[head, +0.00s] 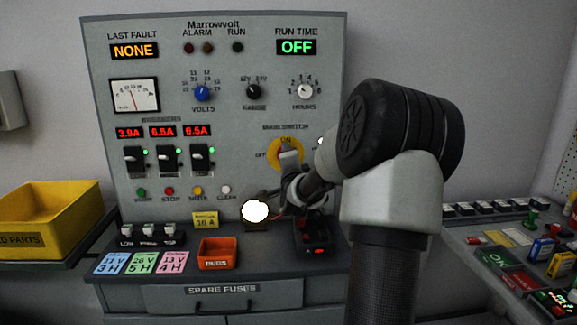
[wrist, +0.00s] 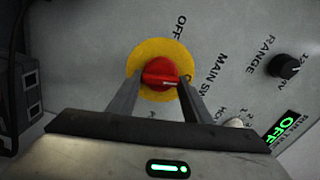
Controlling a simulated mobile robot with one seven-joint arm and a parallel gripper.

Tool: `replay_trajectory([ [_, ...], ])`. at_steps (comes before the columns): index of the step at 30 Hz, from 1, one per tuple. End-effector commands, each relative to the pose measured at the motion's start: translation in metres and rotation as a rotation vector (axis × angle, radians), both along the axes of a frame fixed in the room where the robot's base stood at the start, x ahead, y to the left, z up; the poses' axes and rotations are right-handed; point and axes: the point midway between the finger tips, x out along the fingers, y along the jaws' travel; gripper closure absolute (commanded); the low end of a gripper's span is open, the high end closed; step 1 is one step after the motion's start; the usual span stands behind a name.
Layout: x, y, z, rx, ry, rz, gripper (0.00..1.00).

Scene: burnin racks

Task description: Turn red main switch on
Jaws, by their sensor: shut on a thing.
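The red main switch (wrist: 161,75) is a round red knob with a raised bar, on a yellow disc (wrist: 145,50) on the panel. In the wrist view its bar lies across, and its pale mark points right, toward the MAIN SWITCH lettering. OFF is printed above the disc there. My gripper (wrist: 160,88) is shut on the knob, one finger at each side. In the head view the yellow disc (head: 273,148) shows with ON above and OFF to its left; my gripper (head: 290,155) covers the knob. The RUN TIME display (head: 297,47) reads OFF.
The range knob (head: 253,91) and hours knob (head: 305,91) sit above the switch. A lit round lamp (head: 256,211) and an orange bin (head: 218,253) are below. A yellow parts bin (head: 50,215) stands at left; a table with small parts is at right.

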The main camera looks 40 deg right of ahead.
Motion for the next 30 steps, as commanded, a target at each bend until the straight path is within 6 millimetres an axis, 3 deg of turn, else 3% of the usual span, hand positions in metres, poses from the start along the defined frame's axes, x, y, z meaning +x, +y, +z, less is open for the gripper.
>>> replay_trajectory([
  [12,-0.0001,-0.0003,-0.0009,0.169,-0.106,0.0,0.78],
  [29,0.0,-0.0002,-0.0006,0.198,-0.123,0.0,0.78],
  [30,0.0,-0.0002,-0.0007,0.198,-0.123,0.0,0.54],
])
